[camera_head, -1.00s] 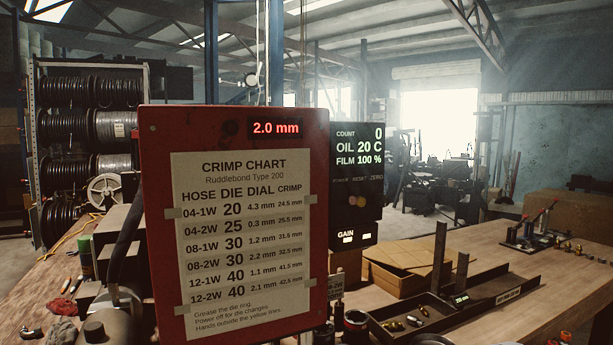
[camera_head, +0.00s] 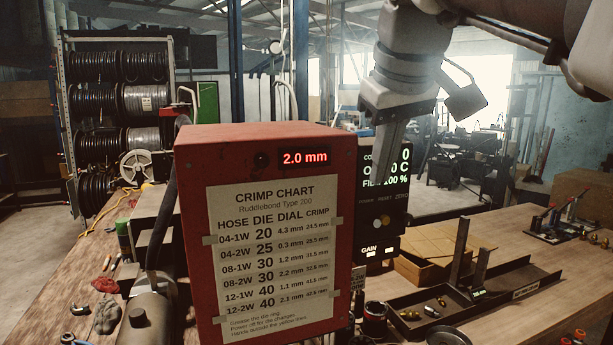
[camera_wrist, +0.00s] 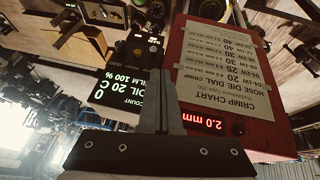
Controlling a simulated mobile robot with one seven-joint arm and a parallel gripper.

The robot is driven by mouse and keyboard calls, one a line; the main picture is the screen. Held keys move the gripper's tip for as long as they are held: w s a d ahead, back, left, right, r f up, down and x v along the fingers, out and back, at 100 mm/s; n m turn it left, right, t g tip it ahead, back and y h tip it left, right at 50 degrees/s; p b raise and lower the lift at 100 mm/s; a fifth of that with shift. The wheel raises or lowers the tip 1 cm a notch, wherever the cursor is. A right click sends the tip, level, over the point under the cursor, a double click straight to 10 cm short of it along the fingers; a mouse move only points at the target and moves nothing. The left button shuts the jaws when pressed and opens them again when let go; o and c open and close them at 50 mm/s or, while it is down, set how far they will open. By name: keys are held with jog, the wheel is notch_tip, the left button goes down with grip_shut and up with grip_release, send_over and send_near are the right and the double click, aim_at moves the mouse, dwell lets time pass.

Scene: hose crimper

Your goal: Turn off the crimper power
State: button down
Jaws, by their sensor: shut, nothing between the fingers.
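The crimper's red box (camera_head: 267,153) stands on the bench with a crimp chart (camera_head: 272,255) on its front. Its red display (camera_head: 304,157) is lit and reads 2.0 mm, with a small dark round spot (camera_head: 262,160) to its left. A black readout panel (camera_head: 385,222) stands right of the box, its text lit. I cannot pick out a power switch for certain. My gripper (camera_head: 381,180) is shut and empty, pointing down and covering part of the panel's text. The wrist view shows the box, upside down, to the right of my gripper (camera_wrist: 158,88) and the panel (camera_wrist: 120,75) to its left.
A dark tray (camera_head: 468,297) with uprights and fittings lies right of the crimper, with a cardboard box (camera_head: 420,268) behind it. A row of levers (camera_head: 555,222) stands farther right. Hose reels (camera_head: 125,100) fill a rack at the back left. Bare bench shows at right.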

jog(key=shift+n, duration=0.3)
jog(key=r, duration=0.1)
jog(key=w+r, duration=0.1)
jog(key=r, duration=0.1)
jog(key=r+p, duration=0.1)
jog(key=r, duration=0.1)
jog(key=shift+w+a+r, duration=0.1)
jog(key=shift+w, duration=0.3)
send_over(371, 220)
jog(key=a, duration=0.1)
jog(key=f, duration=0.9)
jog(key=shift+s+f+b, duration=0.1)
jog(key=shift+s+b, duration=0.2)
jog(key=shift+b, duration=0.05)
jog(key=shift+s+d+f, duration=0.15)
jog(key=shift+f, duration=0.3)
jog(key=shift+s+d+f, duration=0.1)
jog(key=shift+s+f, duration=0.05)
jog(key=shift+f, duration=0.25)
jog(key=shift+s+d+f, duration=0.1)
jog(key=shift+d+f, duration=0.05)
jog(key=shift+f, duration=0.3)
jog(key=shift+s+d+f, duration=0.1)
jog(key=shift+d+f, duration=0.05)
jog(key=shift+f, duration=0.25)
jog(key=shift+f+b, duration=0.15)
jog(key=shift+b, duration=0.35)
